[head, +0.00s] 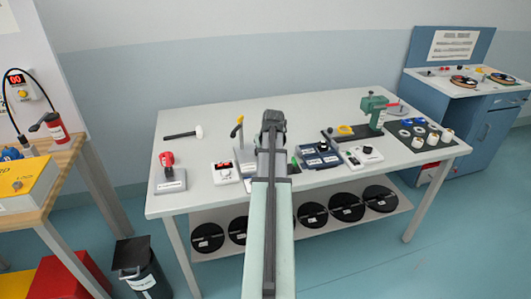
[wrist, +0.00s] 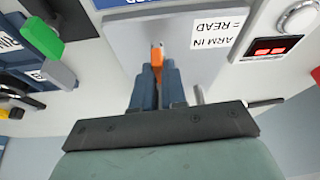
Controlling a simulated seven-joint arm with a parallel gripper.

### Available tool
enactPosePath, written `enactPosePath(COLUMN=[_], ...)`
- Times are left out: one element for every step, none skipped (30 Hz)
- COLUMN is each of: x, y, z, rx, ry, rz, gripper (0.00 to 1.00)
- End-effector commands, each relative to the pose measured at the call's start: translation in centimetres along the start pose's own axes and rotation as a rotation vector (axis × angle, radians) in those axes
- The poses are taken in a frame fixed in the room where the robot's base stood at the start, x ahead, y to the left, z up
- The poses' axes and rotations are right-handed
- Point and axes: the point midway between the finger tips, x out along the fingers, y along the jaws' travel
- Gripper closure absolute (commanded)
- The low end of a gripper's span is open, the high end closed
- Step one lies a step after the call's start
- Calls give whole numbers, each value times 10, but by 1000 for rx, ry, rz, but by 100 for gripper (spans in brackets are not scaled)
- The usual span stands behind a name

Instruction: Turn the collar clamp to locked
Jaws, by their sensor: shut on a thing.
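My gripper (wrist: 158,72) is shut on a narrow orange piece (wrist: 157,58) in the wrist view. The piece stands over a grey plate (wrist: 125,38) with an upside-down label, "ARM IN = READ" (wrist: 212,36). The fingers hide most of the piece, and I cannot tell what it belongs to. In the head view my gripper (head: 272,120) is over the middle of the white table, and its fingertips are hidden. I cannot pick out the collar clamp for certain. A red-topped fixture (head: 167,160) stands at the table's left, apart from my gripper.
A yellow-handled lever (head: 238,126) stands just left of my arm. A white box with a red display (head: 223,172) is near it. A blue unit (head: 318,156) and a green device (head: 374,110) stand to the right. A hammer (head: 183,133) lies at the back left.

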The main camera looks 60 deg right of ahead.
Motion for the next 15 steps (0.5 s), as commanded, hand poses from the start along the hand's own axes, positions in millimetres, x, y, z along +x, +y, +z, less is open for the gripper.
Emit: enactPosePath(x=[0, 0, 0, 0, 0, 0, 0, 0, 0, 0, 0, 0, 0, 0, 0], y=[-1, -1, 0, 0, 0, 0, 0, 0, 0, 0, 0, 0, 0, 0, 0], z=[0, 0, 0, 0, 0, 0, 0, 0, 0, 0, 0, 0, 0, 0, 0], rx=[18, 30, 43, 52, 59, 68, 75, 79, 84, 87, 90, 93, 94, 95, 96], ry=[0, 0, -1, -1, -1, -1, -1, -1, -1, -1, -1, -1, -1, -1, -1], rz=[8, 12, 18, 22, 25, 28, 30, 32, 34, 36, 37, 38, 38, 39, 39], gripper=[100, 100, 100, 100, 100, 100, 100, 100, 100, 100, 100, 100, 100, 100, 100])
